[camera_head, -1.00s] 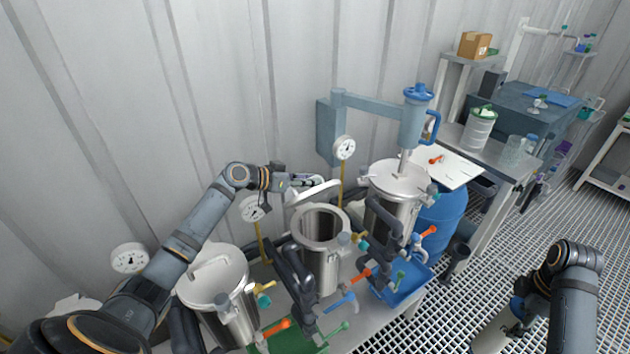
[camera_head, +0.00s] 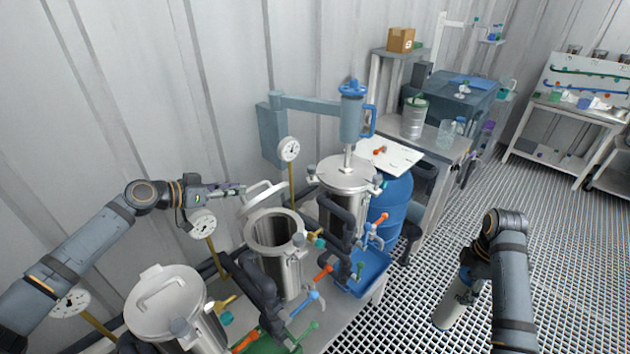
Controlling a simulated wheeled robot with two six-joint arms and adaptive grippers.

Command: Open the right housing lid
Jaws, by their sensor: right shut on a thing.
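The right housing (camera_head: 331,214) is a steel vessel with its round lid (camera_head: 346,173) on. A blue-handled device (camera_head: 351,115) on a wall arm stands above it, its rod reaching down to the lid. The middle housing (camera_head: 291,275) is open, its lid (camera_head: 266,199) tilted up behind the mouth. My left gripper (camera_head: 232,190) is just left of that raised lid, with no object visible in it; its finger gap is unclear. My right gripper (camera_head: 474,280), partly hidden by its arm, is shut on a pale cylinder (camera_head: 453,306) over the grating floor at lower right.
The left housing (camera_head: 163,301) has its lid on. Pipes with coloured valve handles, a blue tray (camera_head: 362,276) and a blue barrel (camera_head: 395,200) crowd the front and right side. A bench (camera_head: 420,145) stands at the back right. The grating floor (camera_head: 560,230) is largely clear.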

